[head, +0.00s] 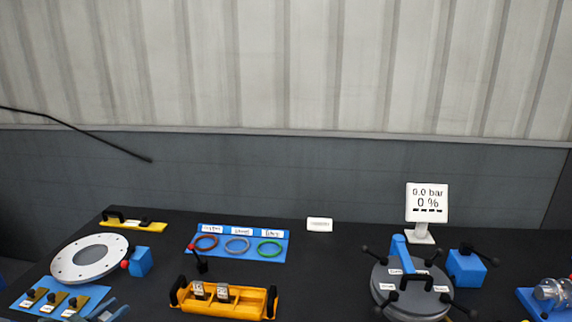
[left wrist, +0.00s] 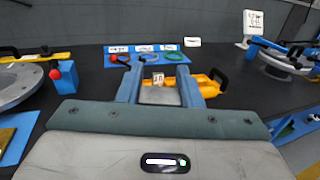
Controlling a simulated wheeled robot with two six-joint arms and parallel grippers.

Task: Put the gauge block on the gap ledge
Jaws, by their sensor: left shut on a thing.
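My left gripper (head: 105,312) shows at the bottom left edge of the head view, beside a blue mat. In the left wrist view its two blue-grey fingers (left wrist: 158,84) stand apart with a grey block (left wrist: 160,96) between them, which I take for the gauge block. A small white tag with dark print shows just beyond it; I cannot tell whether it is on the block. A yellow tray (head: 255,301) with black handles holds two grey labelled pieces (head: 223,293). I cannot tell which part is the gap ledge. My right gripper is not in view.
A white flanged ring (head: 62,263) stands left, with a blue block (head: 140,261) beside it. Several brass plates (head: 52,299) lie on the blue mat. Colored rings lie on a blue board (head: 280,254). A round grey lid (head: 375,290) with handles stands right.

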